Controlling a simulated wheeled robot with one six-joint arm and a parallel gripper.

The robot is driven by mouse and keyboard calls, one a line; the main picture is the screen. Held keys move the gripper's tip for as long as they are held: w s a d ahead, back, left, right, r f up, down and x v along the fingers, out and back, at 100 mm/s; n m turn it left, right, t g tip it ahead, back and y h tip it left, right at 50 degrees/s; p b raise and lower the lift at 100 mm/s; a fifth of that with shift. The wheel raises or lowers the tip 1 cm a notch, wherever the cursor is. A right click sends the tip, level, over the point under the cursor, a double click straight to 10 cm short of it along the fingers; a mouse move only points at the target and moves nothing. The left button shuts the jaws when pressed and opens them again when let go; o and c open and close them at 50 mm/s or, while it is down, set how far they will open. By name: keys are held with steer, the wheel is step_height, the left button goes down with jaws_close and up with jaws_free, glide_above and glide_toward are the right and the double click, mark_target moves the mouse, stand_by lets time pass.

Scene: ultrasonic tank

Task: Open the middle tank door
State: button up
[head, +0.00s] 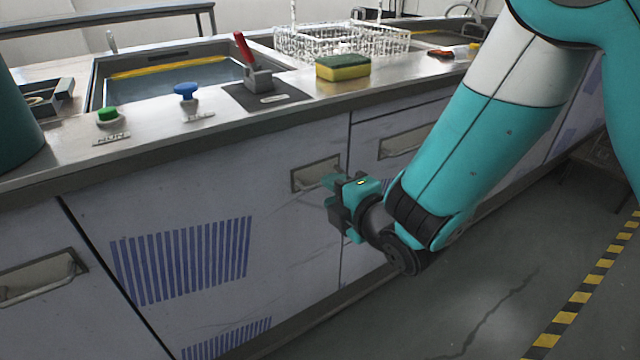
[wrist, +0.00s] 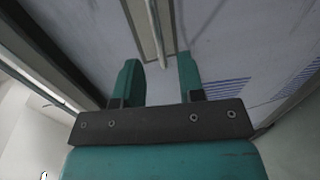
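The middle tank door (head: 90,213) is a pale panel with blue vent stripes, and it looks closed. Its handle (head: 306,176) is a metal bar in a recessed plate at the door's upper right. My gripper (head: 330,186) is at the right end of this handle and hides part of it. In the wrist view, my gripper (wrist: 158,66) has its two teal fingers apart. The handle bar (wrist: 154,30) runs down the picture, its lower end lined up with the gap between the fingertips. Contact with the bar cannot be told.
Another door with a handle (head: 405,142) is to the right, partly behind my arm, and one with a handle (head: 40,278) is at lower left. The counter above holds a red lever (head: 243,47), a sponge (head: 343,67) and knobs. The floor at right is clear.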

steer(key=x, duration=0.5)
jaws_close()
